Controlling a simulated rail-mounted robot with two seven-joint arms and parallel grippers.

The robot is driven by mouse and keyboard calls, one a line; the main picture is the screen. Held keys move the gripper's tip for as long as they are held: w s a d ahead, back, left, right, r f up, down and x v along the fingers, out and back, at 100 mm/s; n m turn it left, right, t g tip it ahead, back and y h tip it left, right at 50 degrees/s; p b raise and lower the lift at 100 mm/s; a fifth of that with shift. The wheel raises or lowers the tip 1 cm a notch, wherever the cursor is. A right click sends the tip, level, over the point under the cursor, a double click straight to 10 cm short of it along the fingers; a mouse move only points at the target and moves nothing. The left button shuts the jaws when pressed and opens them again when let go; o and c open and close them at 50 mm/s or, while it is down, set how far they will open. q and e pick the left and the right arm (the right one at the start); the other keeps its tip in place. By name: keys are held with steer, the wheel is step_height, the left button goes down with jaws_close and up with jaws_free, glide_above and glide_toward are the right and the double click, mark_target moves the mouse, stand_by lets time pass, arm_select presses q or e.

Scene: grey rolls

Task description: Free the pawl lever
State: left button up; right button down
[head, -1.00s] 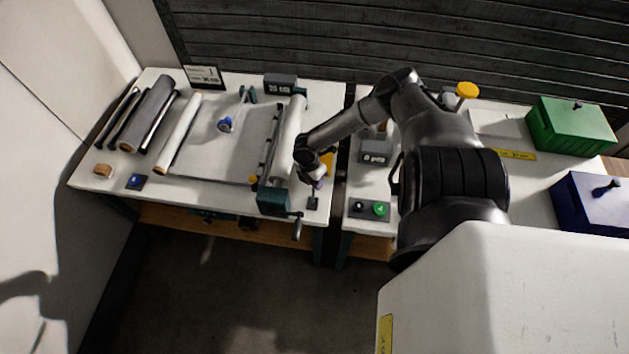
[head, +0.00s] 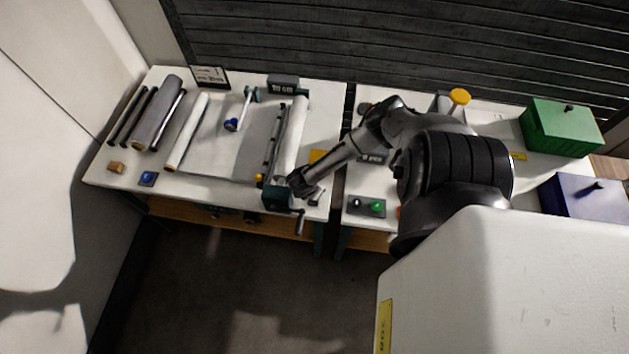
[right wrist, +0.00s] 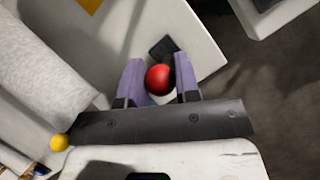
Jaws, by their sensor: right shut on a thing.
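The lever's red ball knob (right wrist: 158,78) sits between the two purple fingers of my right gripper (right wrist: 158,88) in the right wrist view. The gripper is shut on it. A black base (right wrist: 164,48) shows just behind the knob; most of the lever is hidden. In the head view my right gripper (head: 299,186) is low at the front end of the white roller (head: 291,135), beside the dark green end block (head: 277,198). The knob is hidden there. My left gripper is not in view.
A hand crank (head: 300,222) hangs at the table's front edge. A small yellow ball (right wrist: 58,142) is near the roller's end. Grey and white rolls lie on the left of the table. A gap separates it from the right table with the green box (head: 561,127).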

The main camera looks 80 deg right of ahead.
steer(key=shift+a+h+p, duration=0.45)
steer(key=shift+a+h, duration=0.1)
steer(key=shift+h, duration=0.05)
steer(key=c, duration=0.8)
jaws_free()
steer(key=shift+c, duration=0.2)
steer(key=v, duration=1.3)
steer(key=shift+a+r, duration=0.25)
steer(key=shift+r, duration=0.1)
